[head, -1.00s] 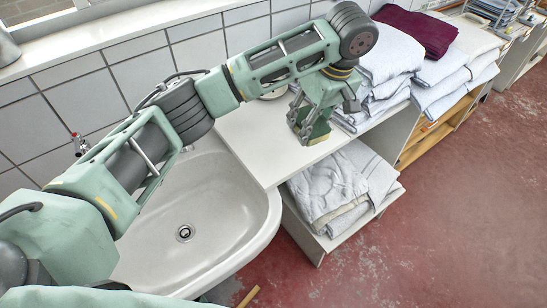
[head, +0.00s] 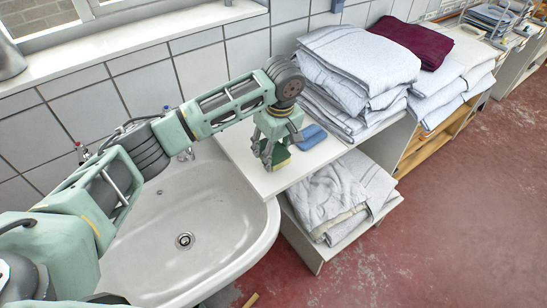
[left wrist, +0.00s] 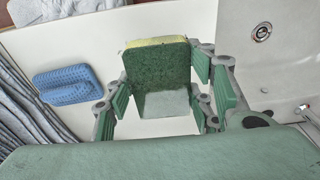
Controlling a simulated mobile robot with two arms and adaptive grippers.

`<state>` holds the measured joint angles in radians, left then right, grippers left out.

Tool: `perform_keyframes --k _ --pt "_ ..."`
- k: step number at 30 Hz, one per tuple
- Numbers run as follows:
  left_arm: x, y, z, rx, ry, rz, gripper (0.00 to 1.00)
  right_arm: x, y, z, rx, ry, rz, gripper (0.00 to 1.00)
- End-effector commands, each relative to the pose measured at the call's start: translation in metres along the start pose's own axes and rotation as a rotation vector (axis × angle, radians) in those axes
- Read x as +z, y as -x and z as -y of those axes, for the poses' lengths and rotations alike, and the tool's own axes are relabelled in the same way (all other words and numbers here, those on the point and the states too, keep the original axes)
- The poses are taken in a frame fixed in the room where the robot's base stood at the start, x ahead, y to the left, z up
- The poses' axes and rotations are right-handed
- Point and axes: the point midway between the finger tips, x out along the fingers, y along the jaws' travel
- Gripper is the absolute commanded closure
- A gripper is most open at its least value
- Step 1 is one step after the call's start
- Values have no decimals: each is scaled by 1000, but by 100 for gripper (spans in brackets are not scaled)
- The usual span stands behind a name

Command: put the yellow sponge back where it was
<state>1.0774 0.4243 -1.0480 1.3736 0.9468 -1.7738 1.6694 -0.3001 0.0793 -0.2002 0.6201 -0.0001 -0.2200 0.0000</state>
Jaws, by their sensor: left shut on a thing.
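The yellow sponge (head: 282,157) has a dark green scouring side, which faces the camera in the left wrist view (left wrist: 158,66). My left gripper (head: 273,158) is shut on it, with the fingers on either side of the sponge. The gripper points down over the white counter (head: 252,178), close to the sink's edge. I cannot tell whether the sponge touches the counter. In the head view the fingers hide part of the sponge. My right gripper is in neither view.
A blue brush-like object (head: 309,137) lies on the counter right of the gripper; it also shows in the left wrist view (left wrist: 68,84). Folded towels (head: 352,65) are stacked behind it. The white sink (head: 215,218) is at the left. More towels (head: 330,190) lie below the counter.

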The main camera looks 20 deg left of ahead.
Motion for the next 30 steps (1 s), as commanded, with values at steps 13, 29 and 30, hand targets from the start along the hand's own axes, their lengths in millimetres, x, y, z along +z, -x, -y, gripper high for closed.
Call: perform_keyframes --k 13,29,30 --pt "4 -41 0 0 -1 0 71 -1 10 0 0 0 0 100" --pt "4 -43 0 -1 -1 0 32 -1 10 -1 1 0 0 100" --pt "4 -43 0 -1 -1 0 32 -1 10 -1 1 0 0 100"
